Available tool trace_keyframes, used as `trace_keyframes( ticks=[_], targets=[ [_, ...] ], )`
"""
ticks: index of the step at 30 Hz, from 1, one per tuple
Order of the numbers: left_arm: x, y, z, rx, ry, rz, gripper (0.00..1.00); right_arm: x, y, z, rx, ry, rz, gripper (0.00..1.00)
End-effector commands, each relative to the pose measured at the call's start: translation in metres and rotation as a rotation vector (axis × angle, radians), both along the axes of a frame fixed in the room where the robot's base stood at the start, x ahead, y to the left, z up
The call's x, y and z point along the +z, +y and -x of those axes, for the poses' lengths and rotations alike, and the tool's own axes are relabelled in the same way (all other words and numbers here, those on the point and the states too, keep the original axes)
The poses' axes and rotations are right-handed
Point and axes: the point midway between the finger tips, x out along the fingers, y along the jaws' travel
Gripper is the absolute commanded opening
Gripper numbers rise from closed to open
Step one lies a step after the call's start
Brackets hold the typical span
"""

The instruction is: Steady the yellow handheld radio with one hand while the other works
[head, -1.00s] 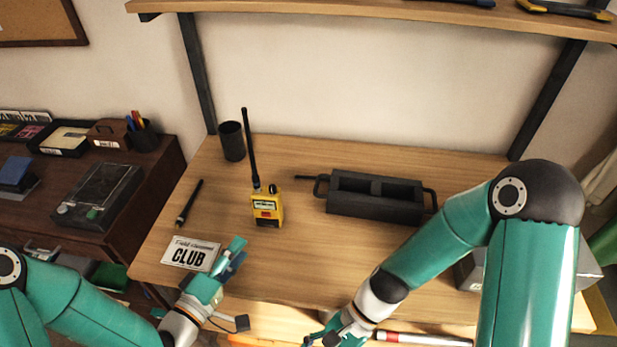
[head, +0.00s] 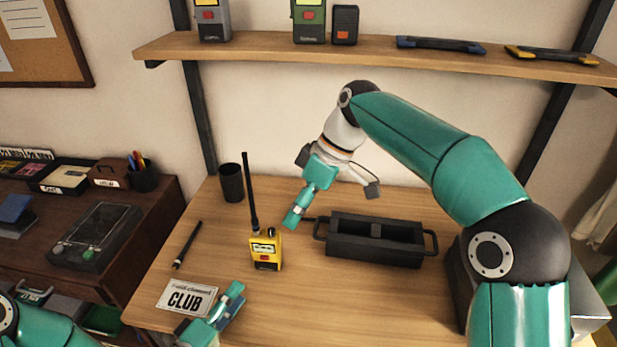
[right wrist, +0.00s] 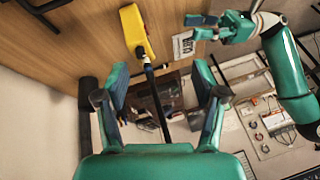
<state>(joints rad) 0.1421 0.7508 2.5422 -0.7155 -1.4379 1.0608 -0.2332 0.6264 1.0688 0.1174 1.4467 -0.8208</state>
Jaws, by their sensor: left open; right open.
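The yellow handheld radio (head: 266,252) stands on the wooden table, its black antenna (head: 248,190) pointing up from its left side and knobs on top. My right gripper (head: 294,217) is open, above and to the right of the radio's top, apart from it. In the right wrist view the radio (right wrist: 136,32) lies beyond the open fingers (right wrist: 160,82), and the antenna crosses the gap between them in the picture; I cannot tell its depth. My left gripper (head: 233,301) is open and empty, low in front of the radio by the CLUB card; it also shows in the right wrist view (right wrist: 212,28).
A dark tray with handles (head: 375,241) stands right of the radio. A black cup (head: 231,183), a black pen-like stick (head: 187,245) and the CLUB card (head: 187,298) are to the left. A shelf (head: 380,53) with more radios hangs above. Table between radio and cup is clear.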

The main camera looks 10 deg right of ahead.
Motion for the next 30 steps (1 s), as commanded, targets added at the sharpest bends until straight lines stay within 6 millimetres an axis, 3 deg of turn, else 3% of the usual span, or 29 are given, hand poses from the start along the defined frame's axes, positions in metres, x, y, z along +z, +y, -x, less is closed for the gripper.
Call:
trace_keyframes(
  ticks=[3, 6, 11, 17, 30],
  targets=[
    [0.000, 0.000, 0.000, 0.000, 0.000, 0.000, 0.42, 0.031, -0.009, -0.011, 0.100, -0.127, 0.046, 0.69],
    [0.000, 0.000, 0.000, 0.000, 0.000, 0.000, 0.42, 0.047, -0.015, -0.016, 0.153, -0.190, 0.076, 0.69],
    [0.000, 0.000, 0.000, 0.000, 0.000, 0.000, 0.42, 0.054, -0.018, -0.019, 0.189, -0.230, 0.097, 0.69],
    [0.000, 0.000, 0.000, 0.000, 0.000, 0.000, 0.42, 0.036, -0.011, -0.020, 0.192, -0.229, 0.098, 0.69],
    [0.000, -0.001, 0.000, -0.001, 0.000, 0.000, 0.42, -0.043, 0.020, -0.029, 0.189, -0.227, 0.097, 0.69]
  ],
)
